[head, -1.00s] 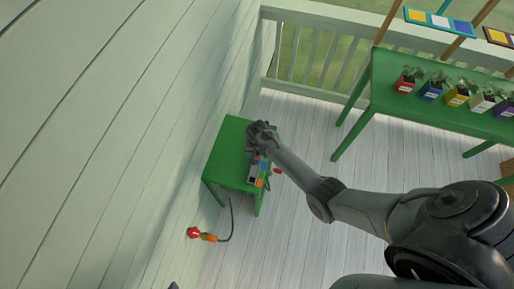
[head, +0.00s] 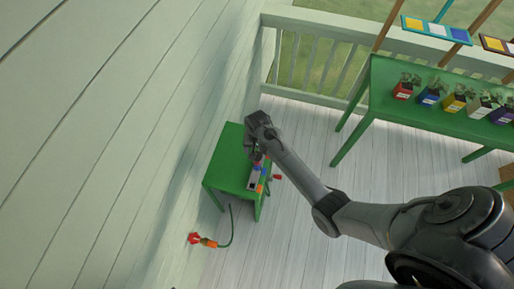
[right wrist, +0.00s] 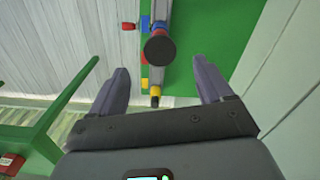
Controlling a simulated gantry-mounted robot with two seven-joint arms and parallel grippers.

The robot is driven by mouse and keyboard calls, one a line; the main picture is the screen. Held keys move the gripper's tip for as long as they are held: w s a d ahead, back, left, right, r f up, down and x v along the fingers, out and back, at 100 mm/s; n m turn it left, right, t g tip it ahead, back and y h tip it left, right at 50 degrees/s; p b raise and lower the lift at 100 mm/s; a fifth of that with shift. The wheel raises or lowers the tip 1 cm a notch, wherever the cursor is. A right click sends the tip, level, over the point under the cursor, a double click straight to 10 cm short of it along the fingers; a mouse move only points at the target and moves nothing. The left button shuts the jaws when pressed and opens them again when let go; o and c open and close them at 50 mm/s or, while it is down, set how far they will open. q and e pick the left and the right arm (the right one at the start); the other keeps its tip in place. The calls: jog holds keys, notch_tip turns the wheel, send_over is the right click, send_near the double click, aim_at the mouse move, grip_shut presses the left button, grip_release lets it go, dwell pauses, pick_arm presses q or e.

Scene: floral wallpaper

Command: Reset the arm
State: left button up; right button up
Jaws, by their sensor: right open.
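My right arm reaches across the head view, and my right gripper (head: 252,152) is at its far end, over the small green table (head: 224,168). A narrow grey device (head: 254,178) with coloured parts sits along the table's right edge, just below the gripper in the picture. In the right wrist view the two fingers of the gripper (right wrist: 161,84) stand apart. A dark round knob (right wrist: 158,50) on the device shows beyond and between them, with blue, red and yellow parts beside it. Nothing is seen held. My left gripper is not in view.
A red and orange fitting (head: 200,240) with a green hose is at the wall below the table. A long green table (head: 385,75) with several potted plants stands at the upper right. Pale plank wall fills the left. Floor between the tables is clear.

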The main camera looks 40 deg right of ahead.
jog(key=s+n+g+p, duration=0.2)
jog(key=s+p, duration=0.4)
jog(key=s, duration=1.4)
jog(key=s+a+r+n+t+p, duration=0.1)
jog(key=a+r+n, duration=0.3)
jog(key=r, duration=0.8)
jog(key=s+a+r+n+t+p, duration=0.1)
jog(key=a+r+n+t, duration=0.3)
jog(key=r, duration=0.8)
jog(key=shift+a+t+p, duration=0.3)
jog(key=shift+a+p, duration=0.3)
jog(key=shift+a, duration=0.1)
jog(key=shift+s+r, duration=0.1)
